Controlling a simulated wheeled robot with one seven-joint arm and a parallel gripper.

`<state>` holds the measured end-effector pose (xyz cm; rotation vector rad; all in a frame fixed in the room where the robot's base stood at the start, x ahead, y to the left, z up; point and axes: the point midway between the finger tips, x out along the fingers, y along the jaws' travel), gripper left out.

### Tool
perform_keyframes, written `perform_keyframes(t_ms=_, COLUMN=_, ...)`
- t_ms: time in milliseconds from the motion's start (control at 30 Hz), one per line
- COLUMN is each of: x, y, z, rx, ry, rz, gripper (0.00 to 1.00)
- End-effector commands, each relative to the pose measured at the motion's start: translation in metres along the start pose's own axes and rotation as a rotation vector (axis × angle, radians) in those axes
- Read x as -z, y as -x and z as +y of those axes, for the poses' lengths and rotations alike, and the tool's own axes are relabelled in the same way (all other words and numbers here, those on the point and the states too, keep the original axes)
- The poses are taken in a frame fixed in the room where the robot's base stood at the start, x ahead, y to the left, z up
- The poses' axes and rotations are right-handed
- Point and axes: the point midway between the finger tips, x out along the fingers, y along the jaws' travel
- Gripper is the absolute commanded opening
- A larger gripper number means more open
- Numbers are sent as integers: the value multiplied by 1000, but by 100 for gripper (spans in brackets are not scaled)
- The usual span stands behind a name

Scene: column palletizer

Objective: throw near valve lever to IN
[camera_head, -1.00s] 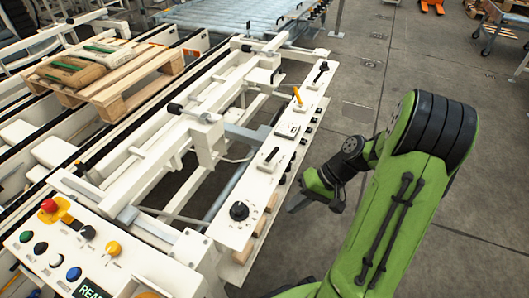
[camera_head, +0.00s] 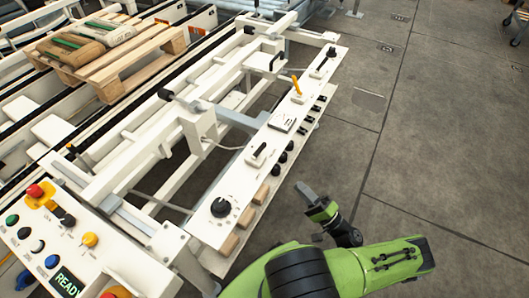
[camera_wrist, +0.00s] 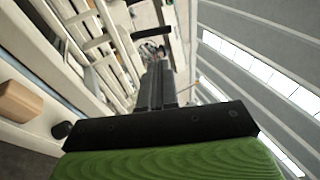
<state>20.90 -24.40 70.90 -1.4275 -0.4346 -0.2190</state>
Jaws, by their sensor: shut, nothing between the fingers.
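The white valve panel (camera_head: 238,182) runs diagonally along the machine's right side in the head view. A black lever on a white plate (camera_head: 259,152) sits toward its near half, and a similar black lever (camera_head: 331,54) at its far end. A yellow lever (camera_head: 297,86) stands up between them. Which of these the task means, and the IN marking, I cannot read. My gripper (camera_head: 302,188) is shut and empty, to the right of the panel and apart from it. In the wrist view my closed fingers (camera_wrist: 157,85) point toward the machine's frame.
A round black knob (camera_head: 220,207) is at the panel's near end, and several black knobs line its right edge. A button console (camera_head: 70,243) with a READY display stands at lower left. A pallet with bags (camera_head: 109,57) is at upper left. Open floor (camera_head: 440,150) lies right.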

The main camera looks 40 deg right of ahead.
Motion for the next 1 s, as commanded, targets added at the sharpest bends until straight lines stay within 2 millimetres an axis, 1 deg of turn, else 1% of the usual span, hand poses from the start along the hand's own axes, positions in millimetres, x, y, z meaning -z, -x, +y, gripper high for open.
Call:
perform_keyframes(t_ms=267, x=0, y=-1, z=0, rx=-1, ry=-1, rz=-2, gripper=0)
perform_keyframes(t_ms=367, x=0, y=-10, z=0, rx=0, ry=-2, rz=-4, gripper=0)
perform_keyframes(t_ms=467, x=-2, y=-29, z=-1, rx=0, ry=-5, rz=-8, gripper=0)
perform_keyframes(t_ms=800, x=-2, y=-104, z=0, rx=0, ry=-5, rz=-8, gripper=0)
perform_keyframes(t_ms=900, x=-2, y=-121, z=1, rx=-2, ry=-3, rz=-7, gripper=0)
perform_keyframes(t_ms=1000, x=-1, y=-134, z=1, rx=-1, ry=-2, rz=-6, gripper=0)
